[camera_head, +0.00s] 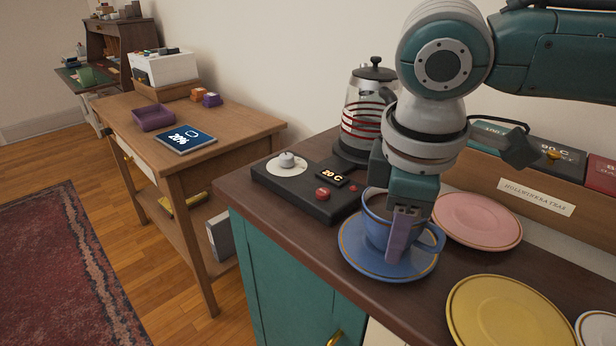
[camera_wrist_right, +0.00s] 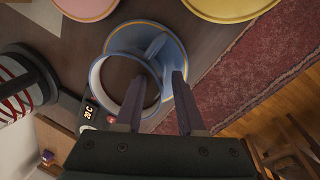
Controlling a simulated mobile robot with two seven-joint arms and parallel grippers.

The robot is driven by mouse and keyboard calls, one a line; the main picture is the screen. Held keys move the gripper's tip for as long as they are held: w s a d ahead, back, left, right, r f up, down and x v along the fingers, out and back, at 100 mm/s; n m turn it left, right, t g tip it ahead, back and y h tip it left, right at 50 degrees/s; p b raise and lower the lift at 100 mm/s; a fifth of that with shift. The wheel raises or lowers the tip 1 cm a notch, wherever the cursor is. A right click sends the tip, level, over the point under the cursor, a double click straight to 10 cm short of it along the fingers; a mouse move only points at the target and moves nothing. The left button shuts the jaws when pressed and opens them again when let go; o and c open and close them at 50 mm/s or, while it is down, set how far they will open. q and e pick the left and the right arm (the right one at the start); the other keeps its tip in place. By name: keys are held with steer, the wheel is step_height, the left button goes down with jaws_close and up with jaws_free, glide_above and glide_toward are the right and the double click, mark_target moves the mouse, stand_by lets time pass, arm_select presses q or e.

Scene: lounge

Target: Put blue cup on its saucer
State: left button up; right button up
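The blue cup (camera_head: 377,229), with dark inside, appears upright on the blue saucer (camera_head: 362,267), though the contact at its base is partly hidden. Its handle points right in the head view. My right gripper (camera_head: 403,232) is at the cup, its fingers pointing down and hiding part of the cup's side. In the wrist view, the cup (camera_wrist_right: 98,84) and saucer (camera_wrist_right: 180,52) overlap. My left gripper is not in view.
A pink saucer (camera_head: 477,219) and a yellow saucer (camera_head: 508,315) lie to the right on the dark counter (camera_head: 412,300). A black control box (camera_head: 318,197) and a glass kettle (camera_head: 362,110) stand left and behind. A tea box (camera_head: 540,190) lines the wall.

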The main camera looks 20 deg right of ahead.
steer(key=p+v, duration=0.3)
steer(key=v, duration=0.9)
steer(key=s+a+f+m+t+y, duration=0.1)
steer(key=s+a+f+y, duration=0.1)
steer(key=s+a+f, duration=0.25)
steer(key=s+a+f+m+t+y, duration=0.1)
steer(key=s+a+f+y, duration=0.15)
steer(key=a, duration=0.35)
steer(key=s+d+f+m+h, duration=0.2)
steer(key=s+d+f+m, duration=0.2)
steer(key=s+d, duration=0.4)
steer(key=shift+s+m+h, duration=0.35)
steer(key=shift+s+m, duration=0.1)
steer(key=shift+m, duration=0.35)
step_height(320, 180, up, 48)
steer(key=p, duration=4.8)
steer(key=shift+r, duration=0.25)
